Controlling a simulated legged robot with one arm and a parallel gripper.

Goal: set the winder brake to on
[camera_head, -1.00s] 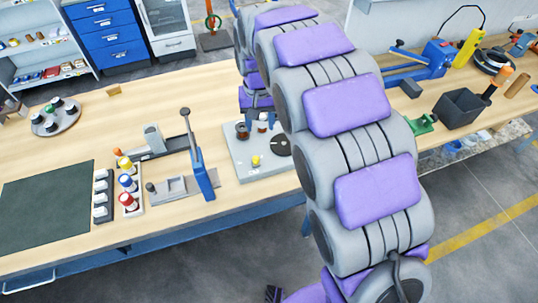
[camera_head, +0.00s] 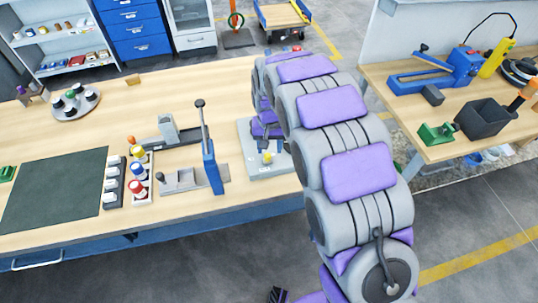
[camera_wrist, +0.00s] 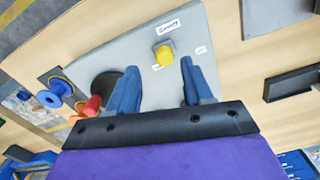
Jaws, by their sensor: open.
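The winder's grey plate (camera_head: 246,140) lies on the wooden bench, partly hidden by my arm in the head view. It also shows in the wrist view (camera_wrist: 125,45). A yellow knob (camera_head: 267,157) stands near its front edge, with small white labels beside it. In the wrist view the yellow knob (camera_wrist: 163,54) appears just beyond and between my blue fingertips, with no clear contact. My gripper (camera_wrist: 158,70) is open and empty above the plate. The labels are too small to read, so the brake setting cannot be told.
A blue upright lever (camera_head: 211,165) on a grey fixture stands left of the plate. In the wrist view, a red-topped part (camera_wrist: 92,106) and a blue spool (camera_wrist: 56,87) are at left. A dark mat (camera_head: 55,188) lies at the bench's left. A second bench (camera_head: 445,75) is at right.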

